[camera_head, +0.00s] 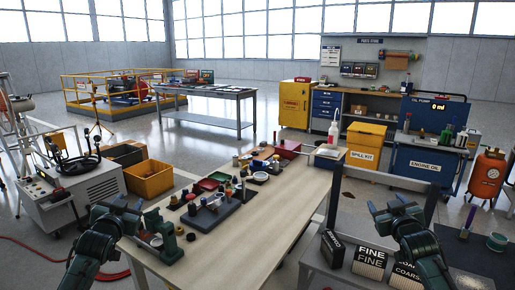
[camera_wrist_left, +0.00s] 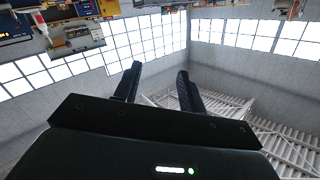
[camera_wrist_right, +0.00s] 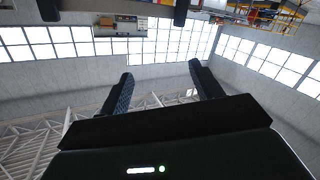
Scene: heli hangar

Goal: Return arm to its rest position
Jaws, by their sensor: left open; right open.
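My left gripper (camera_head: 121,203) is raised at the lower left of the head view, in front of the left end of the wooden workbench (camera_head: 254,232). Its two fingers also show in the left wrist view (camera_wrist_left: 156,88), spread apart with nothing between them. My right gripper (camera_head: 391,206) is raised at the lower right of the head view, above the grey stand with the boxes. In the right wrist view its fingers (camera_wrist_right: 160,90) are spread apart and empty. Both wrist views look towards the hangar windows and walls.
Small bottles and parts crowd the bench's far left part; its front right is bare. A green press (camera_head: 164,238) stands near the left gripper. A grey cart (camera_head: 84,190) and a yellow bin (camera_head: 149,179) are left.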

